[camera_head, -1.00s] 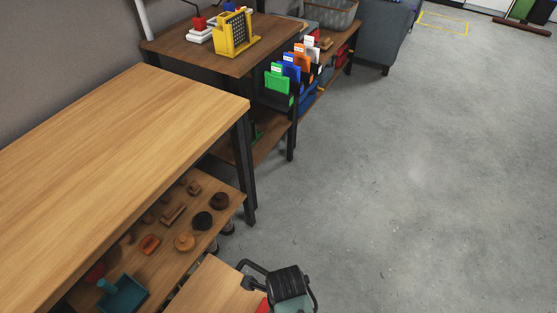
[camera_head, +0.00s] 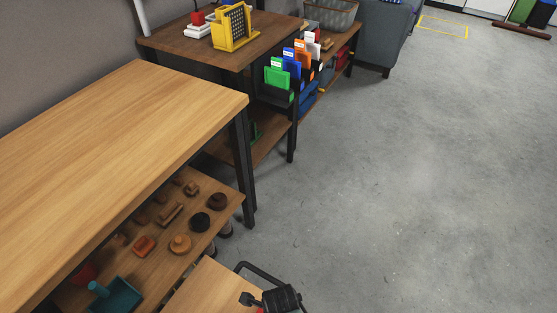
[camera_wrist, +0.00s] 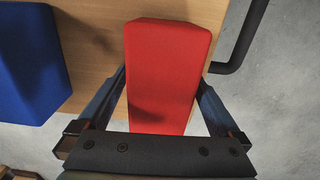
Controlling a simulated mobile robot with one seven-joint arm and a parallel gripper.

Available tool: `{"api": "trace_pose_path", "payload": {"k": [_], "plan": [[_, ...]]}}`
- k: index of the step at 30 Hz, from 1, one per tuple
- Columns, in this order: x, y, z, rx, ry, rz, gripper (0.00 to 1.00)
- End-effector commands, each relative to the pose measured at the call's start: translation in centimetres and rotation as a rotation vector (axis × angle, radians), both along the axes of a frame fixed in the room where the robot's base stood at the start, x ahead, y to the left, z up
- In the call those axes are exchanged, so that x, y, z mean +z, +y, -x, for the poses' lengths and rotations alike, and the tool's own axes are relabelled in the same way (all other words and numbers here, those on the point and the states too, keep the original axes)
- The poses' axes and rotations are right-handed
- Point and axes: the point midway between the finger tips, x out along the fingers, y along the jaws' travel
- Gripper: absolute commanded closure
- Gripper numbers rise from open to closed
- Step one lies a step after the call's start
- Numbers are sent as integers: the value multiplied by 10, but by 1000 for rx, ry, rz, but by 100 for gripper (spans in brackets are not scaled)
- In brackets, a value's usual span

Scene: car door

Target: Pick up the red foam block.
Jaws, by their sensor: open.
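The red foam block (camera_wrist: 166,62) lies on a light wooden surface (camera_wrist: 92,45) in the middle of the wrist view. My gripper (camera_wrist: 162,80) is open, with one finger on each side of the block's near part. I cannot tell whether either finger touches it. The palm hides the block's near end. In the head view, my gripper is at the bottom edge, partly cut off, beside the small wooden surface (camera_head: 214,290). Only a tiny bit of red shows beside it there.
A blue block (camera_wrist: 32,62) lies left of the red one. A dark tubular handle (camera_wrist: 244,42) runs along the surface's right side. A long wooden table (camera_head: 110,140) with a lower shelf of small objects stands at left. Grey floor (camera_head: 400,200) is clear at right.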

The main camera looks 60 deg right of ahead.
Motion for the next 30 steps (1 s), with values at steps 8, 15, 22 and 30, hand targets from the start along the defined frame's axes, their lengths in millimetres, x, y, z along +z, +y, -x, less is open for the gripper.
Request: {"api": "trace_pose_path", "payload": {"k": [8,15,22,30], "plan": [[1,0,0,0,0,0,41],[1,0,0,0,0,0,80],[4,0,0,0,-1,0,80],[52,-1,-1,0,-2,2,80]]}}
